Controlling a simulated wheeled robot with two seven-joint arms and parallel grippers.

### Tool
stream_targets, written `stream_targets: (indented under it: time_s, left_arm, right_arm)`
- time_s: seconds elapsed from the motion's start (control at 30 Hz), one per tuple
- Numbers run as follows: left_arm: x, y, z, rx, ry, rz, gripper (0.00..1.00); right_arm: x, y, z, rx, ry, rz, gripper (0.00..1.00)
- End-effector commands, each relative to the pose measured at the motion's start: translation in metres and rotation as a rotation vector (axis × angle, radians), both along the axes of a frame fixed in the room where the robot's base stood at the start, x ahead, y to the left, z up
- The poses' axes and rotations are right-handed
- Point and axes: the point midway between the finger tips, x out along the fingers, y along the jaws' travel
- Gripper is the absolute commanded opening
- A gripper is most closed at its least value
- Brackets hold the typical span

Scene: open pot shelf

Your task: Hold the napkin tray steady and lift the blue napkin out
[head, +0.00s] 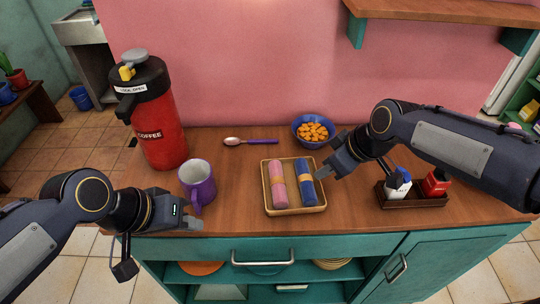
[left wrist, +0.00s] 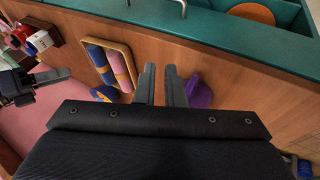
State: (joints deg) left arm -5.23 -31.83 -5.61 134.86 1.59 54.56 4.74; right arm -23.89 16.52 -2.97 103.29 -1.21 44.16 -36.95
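The napkin tray (head: 295,211) is a shallow light-wood tray on the counter, holding a rolled pink napkin (head: 277,184) on the left and a rolled blue napkin (head: 305,182) with a yellowish band on the right. The tray also shows in the left wrist view (left wrist: 127,68). My left gripper (head: 196,224) is open and empty at the counter's front edge, left of the tray and below the mug. Its two fingers stand apart in the left wrist view (left wrist: 160,85). My right gripper (head: 326,161) appears open, close to the tray's right side beside the blue napkin, apparently not gripping it.
A purple mug (head: 198,183) stands just behind my left gripper. A red coffee dispenser (head: 160,125) is at the back left. A spoon (head: 252,141) and a blue bowl of orange food (head: 302,142) lie behind the tray. A dark condiment caddy (head: 412,200) stands under my right arm.

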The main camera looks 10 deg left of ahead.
Motion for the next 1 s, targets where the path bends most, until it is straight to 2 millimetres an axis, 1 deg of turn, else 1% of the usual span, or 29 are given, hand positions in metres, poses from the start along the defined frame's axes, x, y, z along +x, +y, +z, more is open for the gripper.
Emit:
stream_targets:
  time_s: [0.03, 0.17, 0.33, 0.47, 0.6, 0.7, 0.8, 0.9, 1.0]
  left_arm:
    - [0.014, -0.002, 0.004, -0.016, 0.043, -0.014, 0.09]
    - [0.050, -0.006, 0.009, -0.033, 0.154, -0.016, 0.09]
    - [0.098, -0.020, 0.005, 0.009, 0.288, -0.002, 0.09]
    - [0.135, -0.037, -0.001, 0.086, 0.366, 0.020, 0.09]
    - [0.169, -0.060, -0.008, 0.197, 0.416, 0.049, 0.09]
    - [0.186, -0.076, -0.011, 0.272, 0.428, 0.070, 0.09]
    - [0.198, -0.090, -0.013, 0.331, 0.428, 0.087, 0.09]
    - [0.205, -0.098, -0.014, 0.368, 0.423, 0.098, 0.09]
    - [0.208, -0.102, -0.017, 0.385, 0.423, 0.104, 0.09]
  right_arm:
    - [0.000, 0.000, 0.000, 0.000, 0.000, -0.001, 0.36]
    - [0.000, 0.000, 0.000, 0.000, 0.000, -0.001, 0.36]
    - [0.000, 0.000, 0.000, 0.001, 0.001, -0.002, 0.36]
    - [0.000, 0.000, 0.000, 0.001, 0.001, -0.002, 0.36]
    - [0.000, 0.000, 0.000, 0.001, 0.001, -0.002, 0.36]
    - [0.000, 0.000, 0.000, 0.001, 0.001, -0.002, 0.36]
    - [0.000, 0.000, 0.000, 0.001, 0.001, -0.002, 0.36]
    - [0.000, 0.000, 0.000, 0.001, 0.001, -0.002, 0.36]
    - [0.000, 0.000, 0.000, 0.001, 0.001, -0.002, 0.36]
